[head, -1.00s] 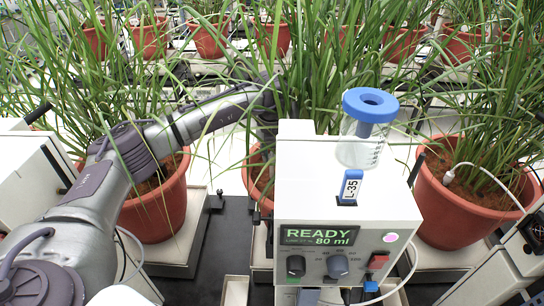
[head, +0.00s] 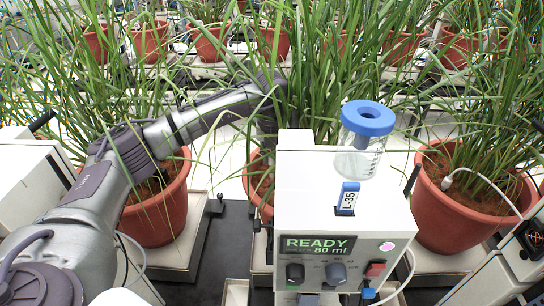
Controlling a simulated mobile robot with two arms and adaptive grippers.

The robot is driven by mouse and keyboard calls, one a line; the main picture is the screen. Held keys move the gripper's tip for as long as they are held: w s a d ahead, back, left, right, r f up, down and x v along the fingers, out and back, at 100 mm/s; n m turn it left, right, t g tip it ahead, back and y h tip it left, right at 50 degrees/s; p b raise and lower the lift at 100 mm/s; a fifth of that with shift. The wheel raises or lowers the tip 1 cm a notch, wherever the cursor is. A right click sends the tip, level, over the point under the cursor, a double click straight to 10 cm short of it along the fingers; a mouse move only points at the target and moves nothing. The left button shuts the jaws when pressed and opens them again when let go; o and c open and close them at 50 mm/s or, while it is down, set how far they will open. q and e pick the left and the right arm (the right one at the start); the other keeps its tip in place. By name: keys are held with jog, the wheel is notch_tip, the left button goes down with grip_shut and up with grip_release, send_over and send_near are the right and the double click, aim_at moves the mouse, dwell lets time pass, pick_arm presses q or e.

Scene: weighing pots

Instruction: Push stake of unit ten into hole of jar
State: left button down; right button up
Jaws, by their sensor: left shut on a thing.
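A clear jar (head: 357,163) with a blue funnel lid (head: 368,118) stands upright on top of a white unit (head: 330,215). The lid has a hole in its middle. The unit has a blue tag reading L-35 and a display (head: 318,246) reading READY 80 ml; no number ten is readable. My left arm reaches in from the left over a pot. My left gripper (head: 267,122) points down behind the unit, left of the jar and apart from it. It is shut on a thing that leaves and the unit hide. I cannot make out a stake in it. My right gripper is out of view.
Terracotta pots with tall grass stand close by, one at the left (head: 160,212), one behind the unit (head: 259,186) and one at the right (head: 462,215). A white stake-like piece with a tube (head: 447,182) sits in the right pot. Long leaves hang around my left wrist.

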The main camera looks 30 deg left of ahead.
pick_arm(q)
jog(key=shift+r+p, duration=1.45)
jog(key=shift+r, duration=1.25)
